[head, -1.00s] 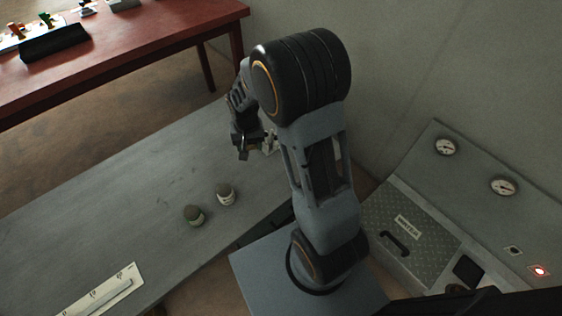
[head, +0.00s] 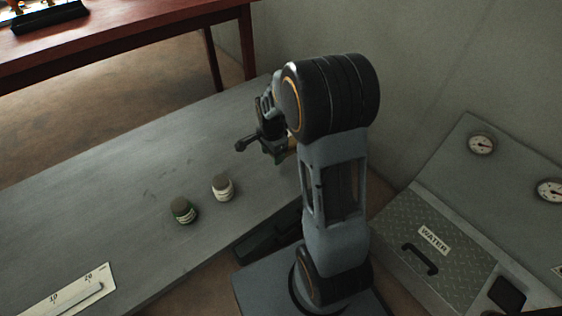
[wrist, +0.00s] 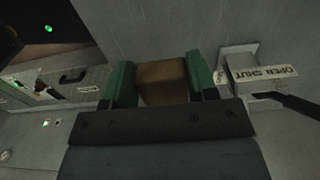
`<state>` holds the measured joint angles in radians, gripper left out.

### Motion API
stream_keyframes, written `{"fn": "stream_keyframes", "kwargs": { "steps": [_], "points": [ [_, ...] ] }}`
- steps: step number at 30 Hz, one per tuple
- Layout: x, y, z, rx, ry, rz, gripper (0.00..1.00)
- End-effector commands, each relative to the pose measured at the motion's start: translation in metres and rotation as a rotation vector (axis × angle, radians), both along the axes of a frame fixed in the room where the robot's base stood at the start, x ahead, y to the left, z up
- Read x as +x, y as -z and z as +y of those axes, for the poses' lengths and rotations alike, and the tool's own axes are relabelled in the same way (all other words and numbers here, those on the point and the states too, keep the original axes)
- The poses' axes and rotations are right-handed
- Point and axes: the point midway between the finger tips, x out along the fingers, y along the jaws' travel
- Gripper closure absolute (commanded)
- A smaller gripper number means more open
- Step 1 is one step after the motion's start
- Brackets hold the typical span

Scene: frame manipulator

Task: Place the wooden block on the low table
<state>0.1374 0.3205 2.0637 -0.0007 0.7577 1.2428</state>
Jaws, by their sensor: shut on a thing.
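In the wrist view a brown wooden block (wrist: 162,83) sits between the two green finger pads of my gripper (wrist: 160,86), which is shut on it. In the head view my gripper (head: 277,150) is above the far right part of a long grey low table (head: 120,180). The block is mostly hidden by the arm there. How high the block is above the table top I cannot tell.
A green-labelled jar (head: 184,211) and a white-labelled jar (head: 222,188) stand on the grey table. A red table (head: 130,40) stands behind. A WATER panel (head: 440,245) with gauges is at the right.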

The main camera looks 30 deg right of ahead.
Motion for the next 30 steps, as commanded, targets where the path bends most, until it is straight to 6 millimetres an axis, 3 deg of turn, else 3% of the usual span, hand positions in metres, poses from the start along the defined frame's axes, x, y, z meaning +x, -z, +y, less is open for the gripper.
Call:
{"fn": "stream_keyframes", "kwargs": {
  "steps": [3, 10, 20, 27, 30],
  "points": [
    [0.016, 0.024, -0.018, 0.0, 0.001, 0.004, 0.76],
    [0.033, 0.05, -0.035, 0.0, -0.001, 0.0, 0.76],
    [0.041, 0.062, -0.043, 0.0, -0.002, 0.0, 0.76],
    [0.043, 0.096, -0.046, 0.001, -0.003, 0.002, 0.76],
    [0.043, 0.098, -0.046, 0.0, -0.003, 0.0, 0.76]
  ]
}}
